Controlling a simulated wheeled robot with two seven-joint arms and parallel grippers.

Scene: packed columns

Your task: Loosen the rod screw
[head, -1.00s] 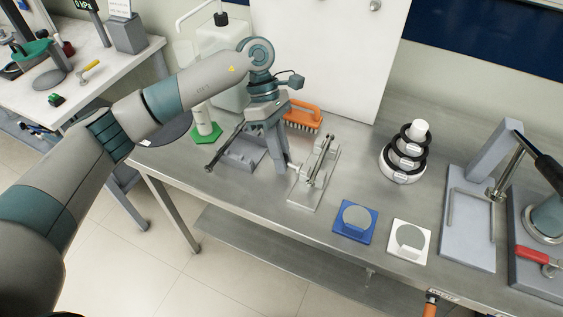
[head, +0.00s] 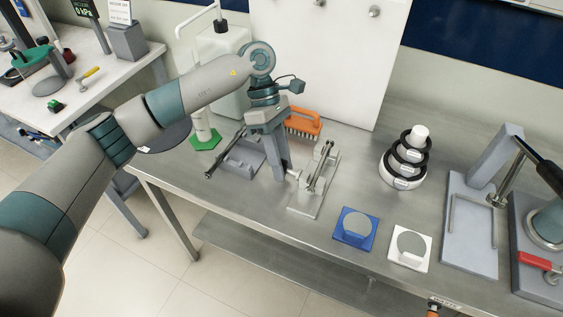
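My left gripper (head: 280,165) reaches down over the steel bench, fingers pointing down. It is beside a small metal fixture (head: 306,205) with a flat base and slim metal rods (head: 321,166). A small screw knob (head: 295,175) sticks out at the fixture's left side, close to the fingertips. I cannot tell whether the fingers touch it or how far apart they are. A second grey fixture with a dark rod (head: 222,156) lies behind and left of the gripper, which partly hides it. My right gripper is not in view.
A ring stack (head: 405,160), a blue plate (head: 343,240) and a white plate (head: 397,257) stand to the right, then a grey frame (head: 468,240). Bare bench lies in front.

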